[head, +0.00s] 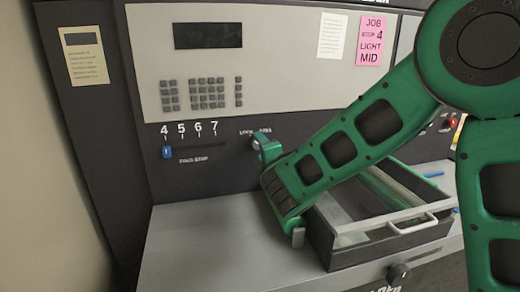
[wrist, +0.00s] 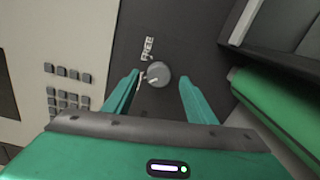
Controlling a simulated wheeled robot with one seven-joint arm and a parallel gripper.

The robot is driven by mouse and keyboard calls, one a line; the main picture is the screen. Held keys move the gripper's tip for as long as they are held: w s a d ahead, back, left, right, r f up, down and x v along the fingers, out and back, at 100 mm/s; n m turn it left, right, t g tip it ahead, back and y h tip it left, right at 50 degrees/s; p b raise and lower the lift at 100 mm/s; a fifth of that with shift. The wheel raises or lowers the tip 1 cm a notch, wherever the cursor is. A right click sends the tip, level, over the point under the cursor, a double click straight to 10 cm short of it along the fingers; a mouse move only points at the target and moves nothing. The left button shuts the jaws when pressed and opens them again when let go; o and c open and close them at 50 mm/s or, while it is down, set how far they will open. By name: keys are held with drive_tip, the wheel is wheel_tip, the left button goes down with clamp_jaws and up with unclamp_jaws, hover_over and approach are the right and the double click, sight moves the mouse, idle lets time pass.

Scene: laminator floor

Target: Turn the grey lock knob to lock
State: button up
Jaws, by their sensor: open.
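The grey lock knob (wrist: 157,74) is round and sits on the dark panel in the wrist view, beside a white label that appears to read FREE (wrist: 147,48). A light mark shows on its left part. My gripper (wrist: 160,79) is open, with one green finger on each side of the knob and a gap to each finger. I cannot tell how deep the fingers reach. In the head view my gripper (head: 265,146) is at the panel, and only a small part of the knob (head: 254,141) shows beside it.
A keypad (head: 207,94) and dark display (head: 208,35) are above left. A blue slider (head: 167,152) sits under the numbers 4 to 7. An open-topped tray (head: 330,243) with a white handle stands below my arm. Another dark knob (head: 398,273) is on the front edge. The grey ledge (head: 210,235) is clear.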

drive_tip(key=v, duration=0.8)
drive_tip(key=shift+s+d, duration=0.1)
